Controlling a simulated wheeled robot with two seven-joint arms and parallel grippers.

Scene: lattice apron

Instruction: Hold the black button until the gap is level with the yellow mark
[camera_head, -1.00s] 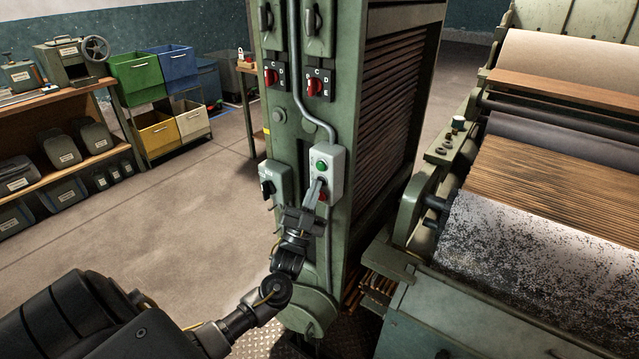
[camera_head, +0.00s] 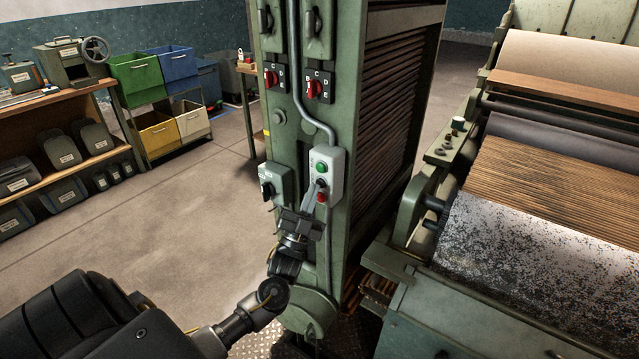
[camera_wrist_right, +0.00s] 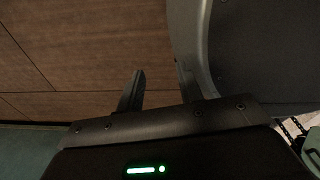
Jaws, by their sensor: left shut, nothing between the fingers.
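The grey control box (camera_head: 324,173) on the green column has a green button (camera_head: 321,168), a black button (camera_head: 321,183) and a red button (camera_head: 322,197) in a row downward. My left gripper (camera_head: 315,187) is shut and empty, its tips pointing up at the black button's lower left. I cannot tell whether they touch it. The slatted lattice (camera_head: 392,110) fills the column's right side; I cannot make out a gap in it. A small yellow patch (camera_head: 266,132) shows at the column's left edge; I cannot tell if it is the mark. My right gripper (camera_wrist_right: 158,82) has its fingers apart, nothing between them.
A second grey switch box (camera_head: 273,183) sits left of the control box, with red rotary switches (camera_head: 314,89) above. A machine with rollers (camera_head: 530,255) stands close on the right. Shelves (camera_head: 60,165) and coloured bins (camera_head: 137,78) stand far left, with open floor between.

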